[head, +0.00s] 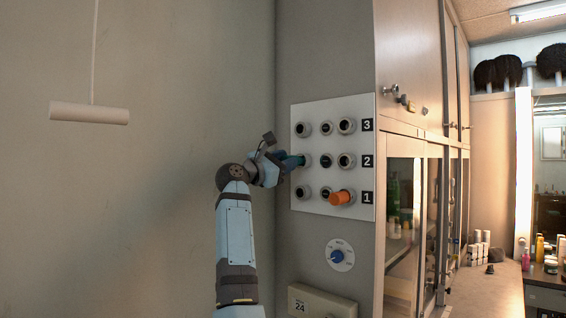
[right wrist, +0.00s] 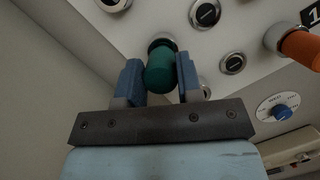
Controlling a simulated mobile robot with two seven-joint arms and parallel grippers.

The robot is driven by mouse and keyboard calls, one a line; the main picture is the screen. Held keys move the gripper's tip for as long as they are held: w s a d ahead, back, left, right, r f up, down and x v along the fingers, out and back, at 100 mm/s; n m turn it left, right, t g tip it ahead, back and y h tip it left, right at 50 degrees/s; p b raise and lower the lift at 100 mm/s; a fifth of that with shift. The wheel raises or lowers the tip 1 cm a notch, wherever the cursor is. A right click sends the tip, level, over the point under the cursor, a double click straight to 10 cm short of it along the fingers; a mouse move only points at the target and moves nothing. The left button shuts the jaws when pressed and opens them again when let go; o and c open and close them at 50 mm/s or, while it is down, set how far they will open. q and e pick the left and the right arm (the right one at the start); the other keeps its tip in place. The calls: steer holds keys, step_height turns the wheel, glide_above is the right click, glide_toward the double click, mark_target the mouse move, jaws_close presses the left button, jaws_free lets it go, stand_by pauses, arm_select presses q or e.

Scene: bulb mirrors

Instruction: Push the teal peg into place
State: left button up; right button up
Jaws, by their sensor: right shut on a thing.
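A white panel (head: 314,205) on the grey wall holds three numbered rows of round sockets. The teal peg (head: 300,160) is at the left socket of row 2. In the right wrist view the teal peg (right wrist: 160,73) lies between the two blue fingers of my right gripper (right wrist: 159,78), which is shut on it. Its far end meets the dark rim of the socket (right wrist: 161,42); how deep it sits is hidden. In the head view my right gripper (head: 287,163) comes from the left of the panel. My left gripper is not in view.
An orange peg (head: 341,197) sticks out of the right socket of row 1. A blue-knobbed dial (head: 339,256) and a box marked 24 (head: 318,302) are below. A tall cabinet (head: 408,60) stands right of the panel. A white bar (head: 89,113) hangs at left.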

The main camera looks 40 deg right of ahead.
steer(key=shift+d, duration=0.8)
steer(key=o, duration=1.5)
steer(key=shift+a, duration=0.2)
steer(key=shift+b+v, duration=1.2)
steer(key=shift+v, duration=1.65)
steer(key=b+v, duration=0.2)
steer(key=v, duration=1.2)
steer(key=shift+b, duration=0.4)
steer(key=shift+d, duration=0.1)
